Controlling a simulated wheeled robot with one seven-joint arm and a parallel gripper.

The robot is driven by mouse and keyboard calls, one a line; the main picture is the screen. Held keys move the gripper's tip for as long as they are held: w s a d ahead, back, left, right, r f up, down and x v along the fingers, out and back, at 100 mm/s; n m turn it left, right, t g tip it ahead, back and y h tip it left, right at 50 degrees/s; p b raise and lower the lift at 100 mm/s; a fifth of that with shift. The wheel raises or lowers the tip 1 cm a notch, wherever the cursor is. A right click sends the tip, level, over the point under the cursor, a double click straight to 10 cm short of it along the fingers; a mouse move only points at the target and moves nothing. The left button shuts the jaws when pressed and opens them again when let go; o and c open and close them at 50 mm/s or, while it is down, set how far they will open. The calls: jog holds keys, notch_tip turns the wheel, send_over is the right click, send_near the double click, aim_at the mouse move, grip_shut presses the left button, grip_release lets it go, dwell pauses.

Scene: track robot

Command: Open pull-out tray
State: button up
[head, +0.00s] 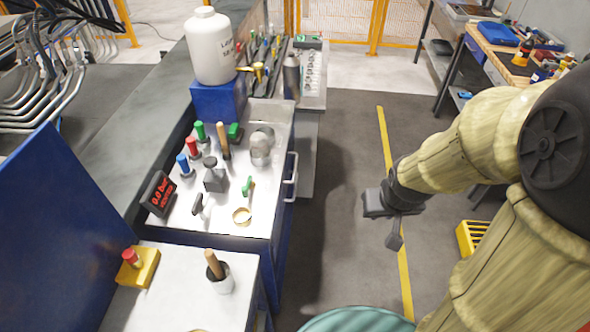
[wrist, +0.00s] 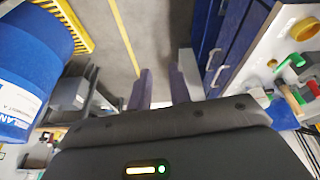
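A blue cabinet with a white top (head: 225,205) stands left of centre in the head view. A pale bar handle (head: 291,177) is on its right-hand side. In the wrist view, the cabinet's blue front (wrist: 232,48) shows at upper right with two bar handles (wrist: 213,62), and its panels look closed. I cannot tell which one belongs to the pull-out tray. My gripper (head: 388,222) hangs over the floor, to the right of the cabinet and clear of the handle. In the wrist view my gripper's two fingers (wrist: 160,88) are apart with nothing between them.
The cabinet top holds several colored handles, valves and a red-digit display (head: 158,193). A white jug (head: 211,46) stands behind on a blue block. A yellow crate (head: 472,237) lies at right. The grey floor with a yellow line (head: 397,235) is free between.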

jog(key=w+f+n+t+y+b, duration=0.1)
jog(key=w+f+n+t+b, duration=0.35)
jog(key=w+f+b, duration=0.45)
jog(key=w+f+n+t+y+b, duration=0.1)
jog(key=w+f+n+t+b, duration=0.4)
jog(key=w, duration=0.6)
jog(key=w+a+f+n+t+y+b, duration=0.1)
jog(key=w+a+f+n+y+b, duration=0.1)
jog(key=a+f+n+y+b, duration=0.8)
notch_tip(320, 180, down, 3)
jog(key=n+y+b, duration=0.1)
jog(key=n, duration=0.3)
jog(key=shift+y+b, duration=0.3)
jog(key=shift+b, duration=0.05)
jog(key=shift+n, duration=0.25)
jog(key=shift+w, duration=0.1)
